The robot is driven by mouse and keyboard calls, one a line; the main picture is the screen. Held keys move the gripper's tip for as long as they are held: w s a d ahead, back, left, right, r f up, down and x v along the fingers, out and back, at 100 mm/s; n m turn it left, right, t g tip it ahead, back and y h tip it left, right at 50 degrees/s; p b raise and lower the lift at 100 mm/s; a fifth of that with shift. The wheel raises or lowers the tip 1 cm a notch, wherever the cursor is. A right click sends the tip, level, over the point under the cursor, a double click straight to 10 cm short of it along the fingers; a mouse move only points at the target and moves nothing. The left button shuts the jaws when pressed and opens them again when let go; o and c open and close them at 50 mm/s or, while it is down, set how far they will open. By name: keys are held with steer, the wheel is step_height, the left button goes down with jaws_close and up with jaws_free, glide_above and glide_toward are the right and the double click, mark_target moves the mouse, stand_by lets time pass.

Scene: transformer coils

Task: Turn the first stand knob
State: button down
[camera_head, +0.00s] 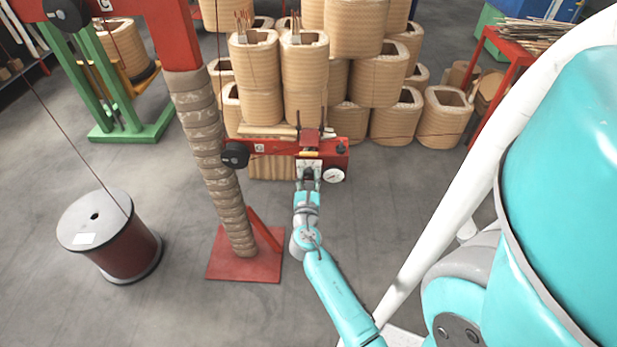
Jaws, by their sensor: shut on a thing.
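A red stand unit (272,148) is mounted crosswise ahead of me, with a white plate on its front and a round white dial (334,176) at its lower right. My gripper (308,174) is at the front of this unit, just left of the dial. Its fingers are shut on a small dark part at the plate, which appears to be the stand knob. The fingers hide most of it, so its turn angle cannot be told.
A black round part (235,154) sticks out at the unit's left end. A wrapped post (205,140) on a red base (243,262) stands close left of my arm. A wire spool (110,235) is farther left. Coils (380,75) are stacked behind. Grey floor is open around.

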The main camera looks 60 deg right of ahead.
steer(key=m, duration=0.8)
steer(key=shift+m, duration=0.3)
steer(key=m, duration=0.3)
steer(key=shift+m, duration=0.3)
steer(key=m, duration=0.4)
steer(key=shift+m, duration=0.3)
steer(key=m, duration=1.2)
steer(key=shift+f+m, duration=0.1)
steer(key=shift+m, duration=0.2)
